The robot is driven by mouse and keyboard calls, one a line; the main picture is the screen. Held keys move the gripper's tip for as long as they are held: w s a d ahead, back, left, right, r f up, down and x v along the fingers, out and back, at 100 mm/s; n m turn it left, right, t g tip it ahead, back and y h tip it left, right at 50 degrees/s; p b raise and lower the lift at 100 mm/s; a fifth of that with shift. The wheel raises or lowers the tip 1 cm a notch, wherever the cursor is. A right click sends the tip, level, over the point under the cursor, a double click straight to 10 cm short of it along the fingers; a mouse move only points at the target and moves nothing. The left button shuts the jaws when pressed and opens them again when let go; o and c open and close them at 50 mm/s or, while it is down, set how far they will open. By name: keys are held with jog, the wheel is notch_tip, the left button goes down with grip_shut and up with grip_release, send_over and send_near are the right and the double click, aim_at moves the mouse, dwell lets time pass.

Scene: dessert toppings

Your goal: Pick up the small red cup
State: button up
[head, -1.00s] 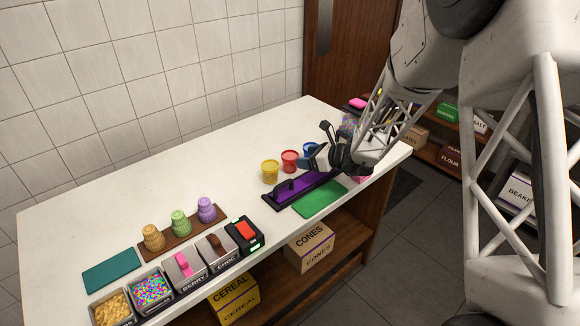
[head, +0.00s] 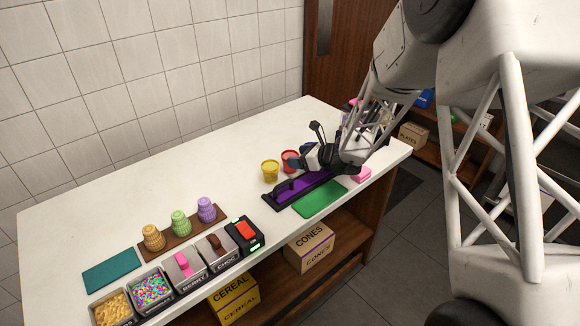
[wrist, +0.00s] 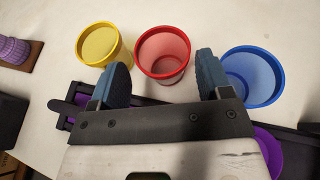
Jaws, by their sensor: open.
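The small red cup (wrist: 164,54) stands upright on the counter, between a yellow cup (wrist: 100,44) and a blue cup (wrist: 251,77) in the wrist view. My gripper (wrist: 162,78) is open, with one finger on each side of the red cup's near part. Its left finger sits in front of the yellow cup and its right finger between the red and blue cups. I cannot tell whether the fingers touch the red cup. In the head view the red cup (head: 288,157) is partly hidden by my gripper (head: 293,163), and the blue cup is hidden there.
A purple tray (head: 269,200) and a green mat (head: 320,199) lie in front of the cups. A cone rack (head: 150,245), topping bins and a teal mat (head: 111,270) are at the left. The counter's middle and back are clear.

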aim_at(284, 156)
jog(key=shift+x, duration=2)
jog(key=shift+w, duration=0.1)
jog(key=c, duration=0.7)
jog(key=shift+r, duration=0.1)
jog(key=shift+r, duration=4.9)
